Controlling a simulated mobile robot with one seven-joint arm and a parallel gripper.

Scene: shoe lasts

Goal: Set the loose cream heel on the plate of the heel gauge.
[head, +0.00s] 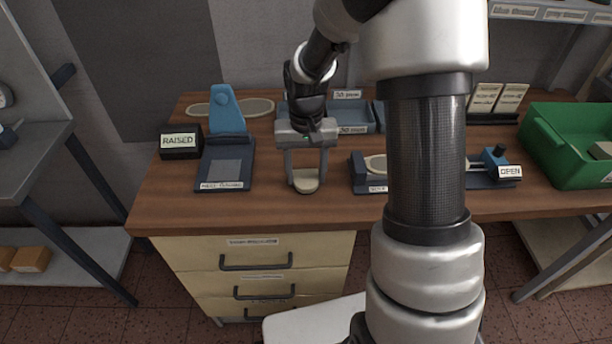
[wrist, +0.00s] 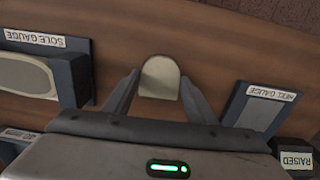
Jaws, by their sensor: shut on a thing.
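The cream heel (head: 306,183) is between the fingers of my gripper (head: 306,178), which is shut on it near the table's front edge. The heel also shows between the fingertips in the wrist view (wrist: 159,78). I cannot tell whether it touches the wood or is slightly above it. The heel gauge (head: 226,184) stands left of my gripper in the head view, with a flat grey plate and a blue upright piece behind it. Its plate is bare. In the wrist view the heel gauge (wrist: 244,112) is at the right, apart from the heel.
A sign reading RAISED (head: 180,142) stands left of the heel gauge. The sole gauge (head: 358,174), holding a cream sole, is right of my gripper and partly behind my arm. Blue bins (head: 348,112) stand behind. A green crate (head: 565,150) is at the right.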

